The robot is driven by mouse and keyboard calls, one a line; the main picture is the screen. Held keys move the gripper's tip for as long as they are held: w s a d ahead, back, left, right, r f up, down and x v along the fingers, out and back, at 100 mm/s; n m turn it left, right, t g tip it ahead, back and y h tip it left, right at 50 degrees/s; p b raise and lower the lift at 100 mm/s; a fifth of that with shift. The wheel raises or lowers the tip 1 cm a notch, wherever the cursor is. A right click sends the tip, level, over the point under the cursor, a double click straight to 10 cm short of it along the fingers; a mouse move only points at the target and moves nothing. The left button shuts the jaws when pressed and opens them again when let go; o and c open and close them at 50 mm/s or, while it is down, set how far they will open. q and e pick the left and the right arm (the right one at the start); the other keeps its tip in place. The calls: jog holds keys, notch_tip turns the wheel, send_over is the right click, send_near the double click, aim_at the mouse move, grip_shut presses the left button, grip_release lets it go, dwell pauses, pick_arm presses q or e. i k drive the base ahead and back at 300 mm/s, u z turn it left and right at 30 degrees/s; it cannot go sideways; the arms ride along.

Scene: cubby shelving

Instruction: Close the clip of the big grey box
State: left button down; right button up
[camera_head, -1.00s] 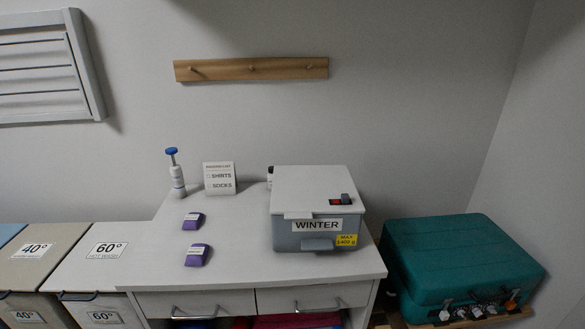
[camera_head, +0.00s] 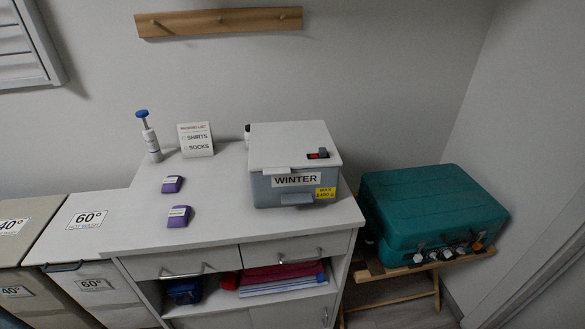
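The big grey box (camera_head: 264,190) stands on the white cabinet top, with a "WINTER" label and a yellow weight label on its front. Its light grey lid (camera_head: 290,144) lies down over the body. A small red and black part (camera_head: 318,153) sits on the lid near its front right. A grey clip-like tab (camera_head: 297,198) sticks out low on the front of the box; I cannot tell whether it is fastened. Neither of my grippers is in view.
Two purple packs (camera_head: 179,216), a blue-topped pump bottle (camera_head: 149,137) and a washing-list card (camera_head: 196,140) share the white cabinet top (camera_head: 225,230). A teal case (camera_head: 432,208) rests on a wooden stand at right. Labelled hampers (camera_head: 87,218) stand at left. A peg rail (camera_head: 218,22) hangs above.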

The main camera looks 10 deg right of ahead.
aim_at(323, 151)
jog(key=u, duration=1.6)
jog(key=k, duration=0.35)
jog(key=z, duration=0.9)
